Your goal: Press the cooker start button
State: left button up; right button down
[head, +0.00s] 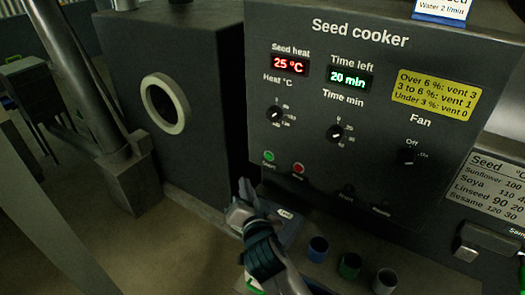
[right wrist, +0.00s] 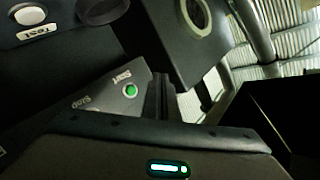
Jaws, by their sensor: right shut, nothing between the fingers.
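The seed cooker's dark front panel (head: 315,120) fills the middle and right of the head view. The green start button (head: 269,156) is at its lower left, with the red stop button (head: 298,169) to its right. The green button, labelled Start, also shows in the right wrist view (right wrist: 130,91). My right gripper (head: 243,188) is shut and empty, its tips below and left of the green button in the head view. In the right wrist view its fingers (right wrist: 160,98) are just right of the button; I cannot tell the gap in depth. My left gripper is out of view.
Heat (head: 275,114), time (head: 335,134) and fan (head: 408,156) knobs are on the panel; displays read 25 °C and 20 min. Several small cups, including a blue one (head: 318,249) and a green one (head: 350,266), stand below. A dark box with a round port (head: 166,104) stands left.

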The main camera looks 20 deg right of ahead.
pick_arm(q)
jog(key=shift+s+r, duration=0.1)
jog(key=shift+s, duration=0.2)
pick_arm(e)
jog(key=w+d, duration=0.5)
jog(key=d, duration=0.2)
jog(key=shift+w+r, duration=0.15)
jog(key=shift+r, duration=0.2)
dwell(0.3)
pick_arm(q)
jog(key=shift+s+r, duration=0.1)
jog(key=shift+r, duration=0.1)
pick_arm(e)
jog(key=shift+w+d, duration=0.55)
jog(key=shift+d, duration=0.1)
dwell(2.8)
pick_arm(q)
jog(key=shift+p, duration=0.3)
pick_arm(e)
jog(key=shift+s+a, duration=0.1)
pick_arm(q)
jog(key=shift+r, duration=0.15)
pick_arm(e)
jog(key=shift+s+a, duration=0.45)
jog(key=shift+a, duration=0.1)
